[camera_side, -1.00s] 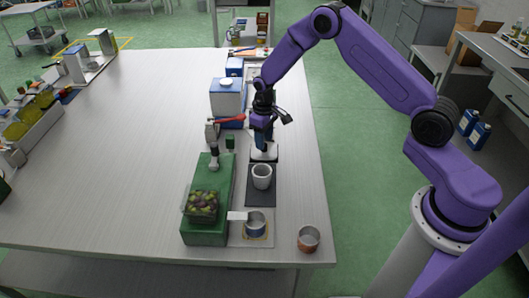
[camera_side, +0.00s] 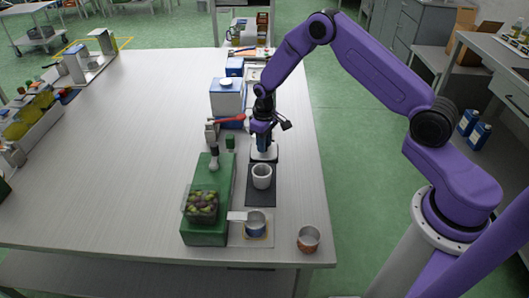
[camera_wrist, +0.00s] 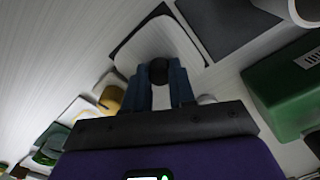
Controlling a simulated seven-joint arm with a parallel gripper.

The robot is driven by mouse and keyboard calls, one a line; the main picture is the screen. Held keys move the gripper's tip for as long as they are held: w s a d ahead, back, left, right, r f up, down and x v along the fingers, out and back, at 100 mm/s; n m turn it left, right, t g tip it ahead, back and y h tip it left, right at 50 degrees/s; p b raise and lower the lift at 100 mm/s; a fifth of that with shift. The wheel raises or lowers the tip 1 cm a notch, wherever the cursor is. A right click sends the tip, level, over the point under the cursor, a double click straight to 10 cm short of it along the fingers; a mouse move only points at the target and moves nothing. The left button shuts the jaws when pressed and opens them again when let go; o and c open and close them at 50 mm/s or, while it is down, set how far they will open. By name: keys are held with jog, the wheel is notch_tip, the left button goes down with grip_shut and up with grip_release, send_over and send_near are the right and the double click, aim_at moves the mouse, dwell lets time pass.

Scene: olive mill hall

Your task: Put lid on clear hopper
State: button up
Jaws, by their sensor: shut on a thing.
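The clear hopper (camera_side: 201,207) holds green and dark olives and sits on the front end of the long green machine (camera_side: 206,237). Its top is uncovered. The lid (camera_side: 270,157) is a pale square plate with a dark edge, behind the white cup. In the wrist view the lid (camera_wrist: 150,38) has a round black knob (camera_wrist: 158,70). My gripper (camera_wrist: 158,76) is shut on this knob, with a blue finger on each side. In the side view my gripper (camera_side: 264,148) points down over the lid. I cannot tell whether the lid touches the table.
A white cup (camera_side: 262,177) stands on a dark mat (camera_side: 262,198) between lid and front. A metal pan (camera_side: 256,226) and a copper cup (camera_side: 308,239) are near the front edge. A blue-and-white canister (camera_side: 227,98) stands behind the machine.

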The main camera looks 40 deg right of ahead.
dwell(0.3)
jog(key=shift+r, duration=3.3)
jog(key=shift+r, duration=0.2)
notch_tip(320, 180, up, 16)
jog(key=s+a+n, duration=0.4)
jog(key=a+n, duration=0.2)
jog(key=a, duration=0.4)
jog(key=s+a+n, duration=0.3)
jog(key=a+n, duration=0.3)
jog(key=a, duration=0.4)
jog(key=s+a+n, duration=0.4)
jog(key=a+n, duration=0.2)
jog(key=a, duration=0.5)
notch_tip(320, 180, down, 9)
